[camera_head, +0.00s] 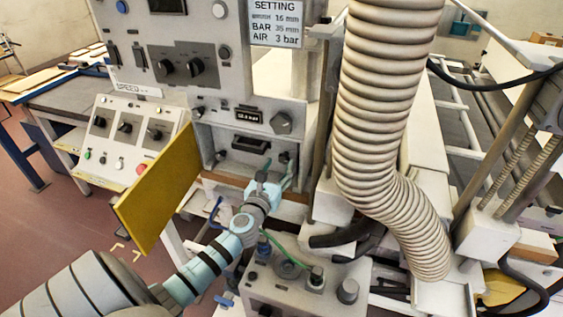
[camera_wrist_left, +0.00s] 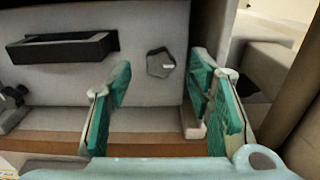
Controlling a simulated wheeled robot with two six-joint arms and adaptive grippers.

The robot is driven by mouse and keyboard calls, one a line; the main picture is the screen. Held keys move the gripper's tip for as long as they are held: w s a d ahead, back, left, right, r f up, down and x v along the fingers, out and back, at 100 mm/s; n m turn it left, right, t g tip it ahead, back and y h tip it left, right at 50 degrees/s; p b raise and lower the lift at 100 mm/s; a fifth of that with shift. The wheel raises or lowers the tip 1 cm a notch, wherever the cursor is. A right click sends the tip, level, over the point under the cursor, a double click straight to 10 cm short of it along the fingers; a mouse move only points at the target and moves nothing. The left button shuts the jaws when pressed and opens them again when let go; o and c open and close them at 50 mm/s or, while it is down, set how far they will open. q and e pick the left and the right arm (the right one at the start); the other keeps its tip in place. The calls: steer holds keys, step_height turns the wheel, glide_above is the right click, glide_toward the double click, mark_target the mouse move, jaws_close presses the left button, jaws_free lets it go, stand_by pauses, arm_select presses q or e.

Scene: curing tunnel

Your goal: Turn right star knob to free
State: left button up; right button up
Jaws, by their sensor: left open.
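The right star knob (camera_wrist_left: 160,62) is a small dark grey knob with a white mark, on a grey front panel in the left wrist view. It also shows small in the head view (camera_head: 284,157), close to my gripper. My left gripper (camera_head: 272,172) is open and empty in front of the panel. In the left wrist view its teal-padded fingers (camera_wrist_left: 160,84) stand on either side of the knob, which appears between them and apart from both. Another dark knob (camera_wrist_left: 14,95) is partly cut off at the left. My right gripper is not in view.
A black bar handle (camera_wrist_left: 62,49) is left of the knob. An open yellow door (camera_head: 155,190) stands left of my arm. A ribbed hose (camera_head: 385,110) hangs at the right. A grey control box (camera_head: 300,292) lies below the gripper.

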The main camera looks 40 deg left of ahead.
mark_target(284, 157)
arm_select(q)
steer(key=shift+x, duration=1.4)
steer(key=shift+c, duration=0.3)
jaws_close()
